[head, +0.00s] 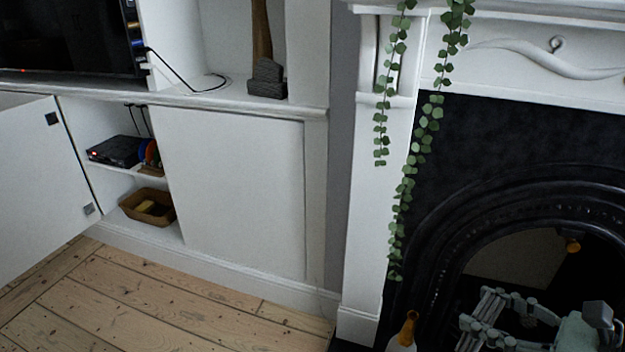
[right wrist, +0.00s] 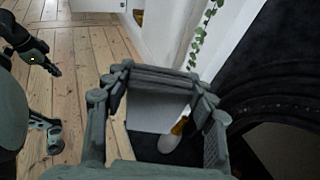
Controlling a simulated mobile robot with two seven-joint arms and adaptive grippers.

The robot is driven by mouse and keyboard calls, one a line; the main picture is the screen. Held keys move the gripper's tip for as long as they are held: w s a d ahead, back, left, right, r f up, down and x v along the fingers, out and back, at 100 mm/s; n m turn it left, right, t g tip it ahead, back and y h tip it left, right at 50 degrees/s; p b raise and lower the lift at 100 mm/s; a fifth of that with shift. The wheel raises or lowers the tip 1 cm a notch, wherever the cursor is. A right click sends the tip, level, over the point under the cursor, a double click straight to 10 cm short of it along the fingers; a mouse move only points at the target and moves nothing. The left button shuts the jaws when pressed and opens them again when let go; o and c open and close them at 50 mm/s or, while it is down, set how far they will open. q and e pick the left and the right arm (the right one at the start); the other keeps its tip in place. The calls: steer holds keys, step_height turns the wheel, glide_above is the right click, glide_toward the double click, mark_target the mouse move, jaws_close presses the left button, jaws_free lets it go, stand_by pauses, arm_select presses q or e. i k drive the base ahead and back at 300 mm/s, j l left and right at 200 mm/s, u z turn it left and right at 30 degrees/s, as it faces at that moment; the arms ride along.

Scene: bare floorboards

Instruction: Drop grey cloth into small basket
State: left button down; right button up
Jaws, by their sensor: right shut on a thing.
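The small brown basket (head: 153,219) sits on the bottom shelf of the open white cabinet, at the left in the head view. Something yellowish lies in it. My right gripper (head: 482,318) is at the lower right, in front of the black fireplace and far from the basket.
The cabinet door (head: 35,185) stands open at the left. A black box (head: 115,150) is on the shelf above the basket. A white bottle with an orange neck (head: 408,330) stands by the fireplace. Green vines (head: 407,190) hang from the mantel. The floorboards (head: 150,305) are clear.

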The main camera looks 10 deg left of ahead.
mark_target(155, 213)
steer(key=i+j, duration=0.1)
steer(key=j, duration=1.15)
steer(key=i+j, duration=0.15)
steer(key=j, duration=0.5)
steer(key=i+j, duration=0.1)
steer(key=j, duration=0.55)
steer(key=j+u, duration=0.15)
steer(key=j, duration=0.25)
steer(key=i+j+u, duration=0.15)
steer(key=j, duration=0.25)
steer(key=u, duration=1.15)
